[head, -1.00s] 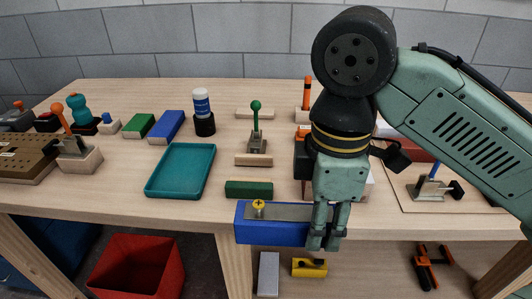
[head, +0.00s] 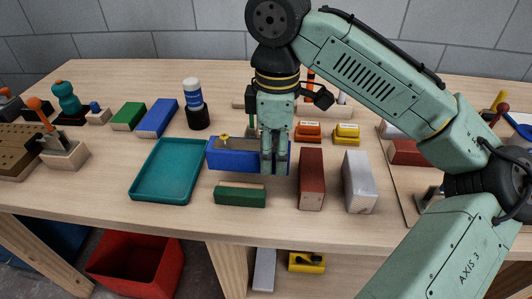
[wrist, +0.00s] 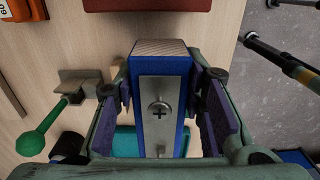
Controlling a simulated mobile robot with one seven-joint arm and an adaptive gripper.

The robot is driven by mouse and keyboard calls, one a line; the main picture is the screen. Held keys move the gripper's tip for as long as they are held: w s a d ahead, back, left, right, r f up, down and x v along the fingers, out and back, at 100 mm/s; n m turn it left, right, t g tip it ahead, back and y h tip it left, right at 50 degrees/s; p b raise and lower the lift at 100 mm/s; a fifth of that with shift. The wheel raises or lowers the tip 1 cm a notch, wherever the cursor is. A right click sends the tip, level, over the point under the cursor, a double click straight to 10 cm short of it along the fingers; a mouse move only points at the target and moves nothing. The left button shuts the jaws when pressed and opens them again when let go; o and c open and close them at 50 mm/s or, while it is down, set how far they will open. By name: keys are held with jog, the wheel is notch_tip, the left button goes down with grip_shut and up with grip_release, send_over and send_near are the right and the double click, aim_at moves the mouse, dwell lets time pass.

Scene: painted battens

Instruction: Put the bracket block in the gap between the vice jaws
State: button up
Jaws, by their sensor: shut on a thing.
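The bracket block (head: 232,160) is a long blue block with a grey metal plate and a yellow screw on top. My gripper (head: 275,168) is shut on it near its right end in the head view. In the wrist view the block (wrist: 160,117) lies between the two fingers (wrist: 165,100). It seems held above the table, though the height is hard to judge. A red block (head: 312,178) and a pale grey block (head: 359,180) stand to its right with a gap between them. I cannot tell for sure whether they are the vice jaws.
A teal tray (head: 168,170) lies to the left and a green block (head: 240,196) in front. The table front right of centre is fairly clear.

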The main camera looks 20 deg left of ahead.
jog(key=shift+w+a+f, duration=0.1)
jog(key=shift+w+a, duration=0.6)
jog(key=shift+a, duration=0.3)
jog(key=shift+a+f, duration=0.1)
jog(key=shift+f, duration=0.05)
jog(key=shift+f+p, duration=0.35)
jog(key=shift+f, duration=1.3)
